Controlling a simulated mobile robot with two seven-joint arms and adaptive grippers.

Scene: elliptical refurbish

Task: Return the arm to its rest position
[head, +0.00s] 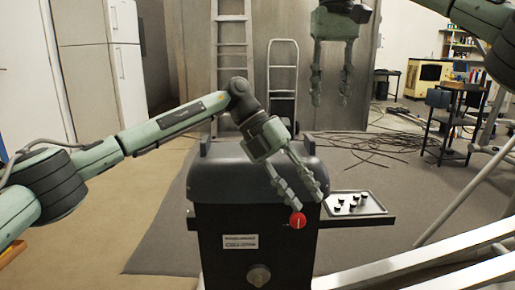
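My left arm reaches in from the left over a black machine (215,178). My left gripper (308,203) points down and right in front of the machine, its two fingers apart with nothing between them. One fingertip is just above a red knob (298,221) on the machine's front and overlaps its edge in the picture; I cannot tell whether they touch. My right gripper (331,101) hangs pointing down at the upper middle, its fingers apart and empty. Part of my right arm shows at the top right corner.
Behind stand a ladder (233,50), a hand truck (282,75) and loose cables (365,145). A dark cart (450,118) stands at the right. Open floor (160,200) lies at the left.

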